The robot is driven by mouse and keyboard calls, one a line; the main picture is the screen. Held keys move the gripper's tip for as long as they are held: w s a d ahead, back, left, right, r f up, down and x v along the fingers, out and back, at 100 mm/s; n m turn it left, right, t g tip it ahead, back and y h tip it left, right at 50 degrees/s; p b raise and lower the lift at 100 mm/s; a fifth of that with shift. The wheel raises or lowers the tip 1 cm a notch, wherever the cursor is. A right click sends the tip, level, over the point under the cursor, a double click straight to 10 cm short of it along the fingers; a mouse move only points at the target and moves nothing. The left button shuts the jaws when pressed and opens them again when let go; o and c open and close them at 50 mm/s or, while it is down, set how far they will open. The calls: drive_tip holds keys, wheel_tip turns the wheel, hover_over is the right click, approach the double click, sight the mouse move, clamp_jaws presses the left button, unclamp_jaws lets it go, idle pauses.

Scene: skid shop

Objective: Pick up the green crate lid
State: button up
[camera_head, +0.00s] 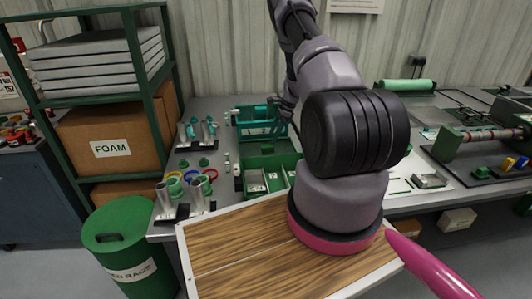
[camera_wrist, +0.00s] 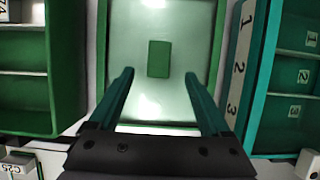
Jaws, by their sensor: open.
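The green crate lid (camera_wrist: 135,95) is a pale, shiny green panel with a raised darker green block (camera_wrist: 159,58) at its middle, in the upper centre of the wrist view. In the head view, a green panel with a small block (camera_head: 267,149) on the bench behind my arm appears to be the same lid. My gripper (camera_wrist: 159,75) is open and empty. Its two teal fingers reach over the lid, with the block between and slightly beyond their tips in the picture. The height of the fingertips above the block is hard to tell. In the head view, my arm hides much of the gripper.
A divided green bin (camera_wrist: 25,118) lies left of the lid and a teal rack with numbered compartments (camera_wrist: 268,125) right of it, both close by. Metal cylinders and coloured rings (camera_head: 192,178) stand on the bench. A wood-topped surface (camera_head: 235,250) is in front.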

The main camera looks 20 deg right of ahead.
sight(268, 146)
drive_tip(key=x, duration=0.6)
drive_tip(key=shift+a+f, duration=0.15)
drive_tip(key=shift+f, duration=0.05)
clamp_jaws()
